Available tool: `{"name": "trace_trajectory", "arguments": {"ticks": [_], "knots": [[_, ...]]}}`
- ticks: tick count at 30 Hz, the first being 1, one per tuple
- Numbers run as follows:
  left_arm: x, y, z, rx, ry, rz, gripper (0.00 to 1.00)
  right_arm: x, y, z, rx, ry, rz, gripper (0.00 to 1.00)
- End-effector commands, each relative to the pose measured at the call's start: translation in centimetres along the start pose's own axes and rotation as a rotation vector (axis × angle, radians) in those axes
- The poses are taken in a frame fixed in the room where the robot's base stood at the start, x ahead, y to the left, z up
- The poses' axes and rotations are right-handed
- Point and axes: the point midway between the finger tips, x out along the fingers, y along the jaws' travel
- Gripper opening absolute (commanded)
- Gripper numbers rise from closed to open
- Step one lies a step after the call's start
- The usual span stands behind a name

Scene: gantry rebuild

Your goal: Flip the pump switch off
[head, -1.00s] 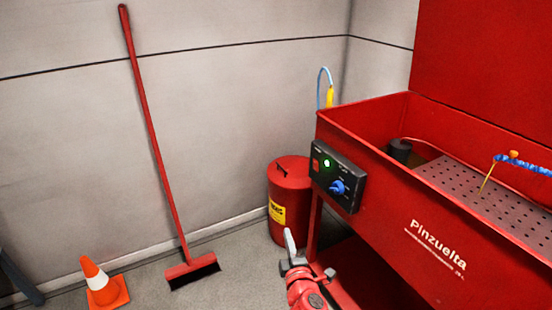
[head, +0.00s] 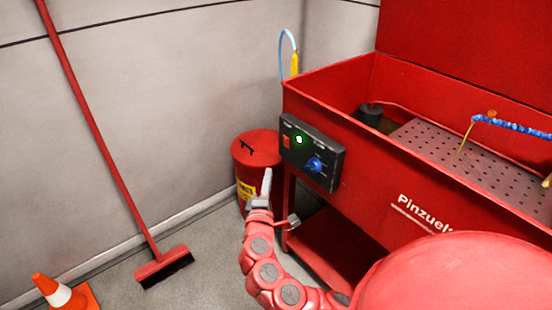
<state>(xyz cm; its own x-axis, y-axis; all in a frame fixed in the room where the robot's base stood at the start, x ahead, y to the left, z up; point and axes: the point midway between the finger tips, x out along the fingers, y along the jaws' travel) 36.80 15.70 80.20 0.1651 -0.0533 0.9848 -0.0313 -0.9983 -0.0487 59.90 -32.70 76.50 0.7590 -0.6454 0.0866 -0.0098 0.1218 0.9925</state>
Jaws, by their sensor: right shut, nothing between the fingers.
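The black control panel (head: 311,153) is on the left end of the front face of the red parts washer (head: 420,190). Which of these is the pump switch I cannot read from the labels. My right gripper (head: 266,183) is shut and empty. It points up, below and left of the panel and apart from it in the picture, in front of the red can. My left gripper is not in view.
A red lidded can (head: 257,150) stands behind the washer's left leg. A red broom (head: 95,130) leans on the wall, and an orange cone (head: 64,295) stands at the lower left. The washer basin holds a perforated tray (head: 450,153) and a blue hose (head: 510,125).

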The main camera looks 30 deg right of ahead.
Motion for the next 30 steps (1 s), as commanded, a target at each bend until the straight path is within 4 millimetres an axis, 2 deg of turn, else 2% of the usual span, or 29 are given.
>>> {"name": "trace_trajectory", "arguments": {"ticks": [5,15,21,30], "knots": [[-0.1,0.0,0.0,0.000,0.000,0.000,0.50,2.7,-0.1,0.2,-0.001,-0.006,-0.001,0.00],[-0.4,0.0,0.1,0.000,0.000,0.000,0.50,9.9,0.0,0.0,0.002,-0.002,0.001,0.00],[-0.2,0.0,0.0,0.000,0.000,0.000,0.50,11.7,0.0,2.2,0.000,0.000,0.000,0.00],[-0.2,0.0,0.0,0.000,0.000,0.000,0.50,12.3,-0.1,2.9,-0.001,0.000,-0.001,0.00]]}}
